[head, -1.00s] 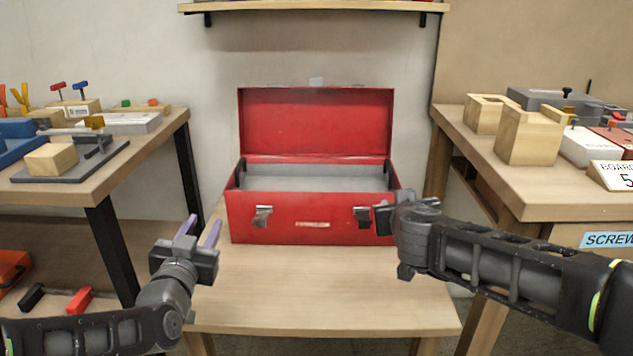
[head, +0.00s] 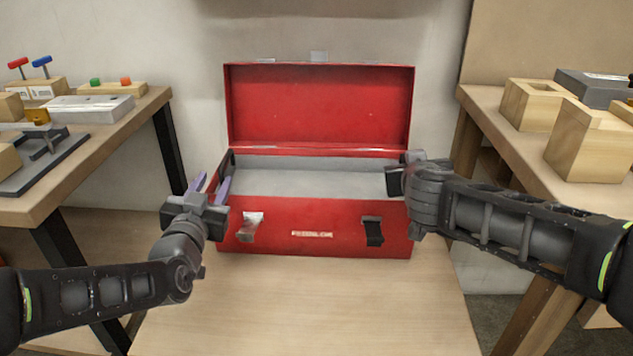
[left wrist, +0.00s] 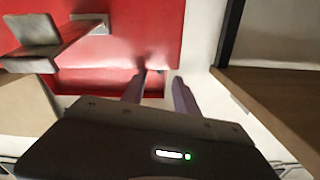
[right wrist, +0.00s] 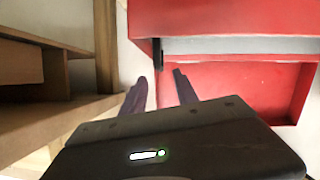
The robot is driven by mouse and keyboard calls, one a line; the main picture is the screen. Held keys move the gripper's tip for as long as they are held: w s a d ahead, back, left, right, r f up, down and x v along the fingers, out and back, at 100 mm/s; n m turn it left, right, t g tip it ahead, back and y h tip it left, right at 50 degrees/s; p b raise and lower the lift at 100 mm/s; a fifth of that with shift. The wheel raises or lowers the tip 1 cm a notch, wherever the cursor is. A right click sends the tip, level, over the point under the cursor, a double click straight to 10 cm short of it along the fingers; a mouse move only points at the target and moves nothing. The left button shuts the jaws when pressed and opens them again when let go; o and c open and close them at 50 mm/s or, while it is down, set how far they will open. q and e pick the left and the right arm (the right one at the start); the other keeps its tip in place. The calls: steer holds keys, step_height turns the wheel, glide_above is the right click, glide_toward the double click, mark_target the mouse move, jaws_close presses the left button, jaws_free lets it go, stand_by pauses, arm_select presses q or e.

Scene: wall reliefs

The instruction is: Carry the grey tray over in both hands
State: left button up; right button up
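The grey tray (head: 310,183) sits inside the open red toolbox (head: 290,215). In the right wrist view a strip of the tray (right wrist: 240,45) shows inside the box wall. My left gripper (head: 211,184) is open at the toolbox's left end, near its upper edge. In the left wrist view its fingers (left wrist: 158,82) are apart, with red box behind. My right gripper (head: 398,180) is at the right end. In the right wrist view its fingers (right wrist: 160,75) are apart, and a dark upright part, perhaps the tray's handle, shows between them. I cannot see contact.
The toolbox stands on a wooden table (head: 300,300) whose front part is clear. A left bench (head: 110,130) holds blocks and small fixtures. A right bench (head: 480,100) holds wooden blocks (head: 590,145) and a grey box (head: 595,88).

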mark_target(219, 171)
stand_by(0.3)
